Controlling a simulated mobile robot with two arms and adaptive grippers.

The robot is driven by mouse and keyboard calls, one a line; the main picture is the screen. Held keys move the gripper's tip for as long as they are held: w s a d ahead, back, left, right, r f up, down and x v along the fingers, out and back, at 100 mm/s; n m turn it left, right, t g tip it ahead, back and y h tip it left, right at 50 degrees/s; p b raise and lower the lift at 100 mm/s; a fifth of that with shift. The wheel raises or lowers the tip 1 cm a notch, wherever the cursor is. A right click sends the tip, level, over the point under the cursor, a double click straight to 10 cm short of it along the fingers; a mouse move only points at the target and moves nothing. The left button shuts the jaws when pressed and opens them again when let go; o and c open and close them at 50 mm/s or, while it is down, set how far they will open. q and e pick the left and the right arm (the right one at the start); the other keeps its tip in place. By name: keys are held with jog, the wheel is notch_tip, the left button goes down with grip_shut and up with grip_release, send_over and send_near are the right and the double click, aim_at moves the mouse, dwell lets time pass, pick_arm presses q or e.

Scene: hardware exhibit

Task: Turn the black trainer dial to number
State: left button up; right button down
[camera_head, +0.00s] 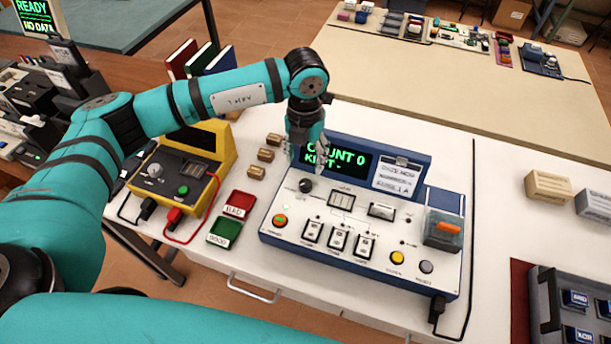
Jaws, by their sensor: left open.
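The trainer (375,248) is a white and blue console on the white table, with a slanted screen (338,157) reading "COUNT 0" in green. Its black dial (305,186) is a small round knob at the upper left of the panel. My left gripper (306,163) points down just above and behind the dial, in front of the screen's left part. It is open and empty, and appears apart from the dial. The number the dial points at is too small to read. My right gripper does not show.
A yellow meter (210,158) with cables stands left of the trainer. An orange switch under a clear cover (446,228) is at the trainer's right.

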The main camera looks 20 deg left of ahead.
aim_at(306, 183)
pick_arm(q)
notch_tip(306, 183, down, 9)
jog(key=shift+f+p, duration=0.15)
jog(key=shift+p, duration=0.65)
grip_shut()
